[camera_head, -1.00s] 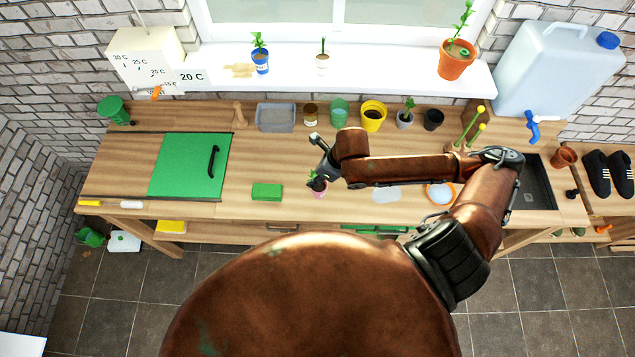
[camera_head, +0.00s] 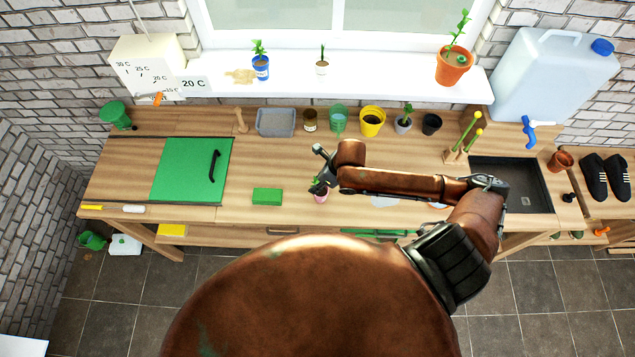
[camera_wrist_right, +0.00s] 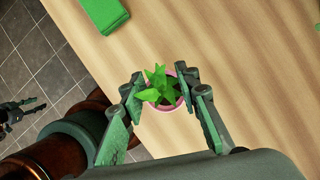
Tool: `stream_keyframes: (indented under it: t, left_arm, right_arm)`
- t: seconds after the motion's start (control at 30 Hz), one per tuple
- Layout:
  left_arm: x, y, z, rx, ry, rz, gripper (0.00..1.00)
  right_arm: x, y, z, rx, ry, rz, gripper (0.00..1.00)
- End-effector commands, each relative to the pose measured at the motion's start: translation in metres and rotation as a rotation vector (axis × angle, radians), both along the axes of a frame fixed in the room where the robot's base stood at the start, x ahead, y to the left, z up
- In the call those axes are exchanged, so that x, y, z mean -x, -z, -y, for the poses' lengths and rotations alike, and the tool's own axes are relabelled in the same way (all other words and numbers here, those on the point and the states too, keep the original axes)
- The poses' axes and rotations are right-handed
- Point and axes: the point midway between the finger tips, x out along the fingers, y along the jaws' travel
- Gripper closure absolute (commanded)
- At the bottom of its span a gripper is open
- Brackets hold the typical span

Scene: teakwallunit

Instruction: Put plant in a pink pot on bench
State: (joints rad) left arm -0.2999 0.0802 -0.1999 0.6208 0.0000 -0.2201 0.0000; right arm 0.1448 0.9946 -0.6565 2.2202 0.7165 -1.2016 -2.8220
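The plant in the pink pot (camera_head: 320,197) is near the front edge of the wooden bench (camera_head: 240,212). In the right wrist view the green leaves (camera_wrist_right: 160,88) rise from the round pink rim. My right gripper (camera_wrist_right: 163,90) reaches down from above, with one finger on each side of the pot. The fingers look closed onto its sides. In the head view the gripper (camera_head: 321,182) partly covers the plant. Whether the pot base touches the bench is hidden. A dark gripper, seemingly my left one (camera_wrist_right: 22,112), shows small over the floor; its fingers are unclear.
A green block (camera_head: 267,197) lies left of the pot. A green board (camera_head: 185,168) is at the bench's left. A yellow pot (camera_head: 372,121), a grey tray (camera_head: 275,122) and other pots line the back. A black sink (camera_head: 525,185) is right.

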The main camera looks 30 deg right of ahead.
Motion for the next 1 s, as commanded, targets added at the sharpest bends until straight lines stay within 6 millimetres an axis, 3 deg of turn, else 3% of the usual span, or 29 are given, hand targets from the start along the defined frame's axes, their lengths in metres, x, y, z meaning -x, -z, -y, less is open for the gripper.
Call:
stream_keyframes:
  t: [0.1, 0.47, 1.0]
  left_arm:
    - [0.000, 0.000, 0.000, 0.000, 0.000, 0.000, 0.60]
    - [0.000, 0.000, 0.000, 0.000, 0.000, 0.000, 0.60]
    - [0.001, 0.005, 0.000, 0.000, 0.000, -0.001, 0.60]
  right_arm:
    - [0.000, 0.000, 0.000, 0.000, 0.000, 0.000, 0.61]
    - [0.001, -0.005, 0.002, 0.002, 0.000, 0.001, 0.60]
    - [0.029, -0.092, 0.023, 0.004, 0.000, 0.003, 0.60]
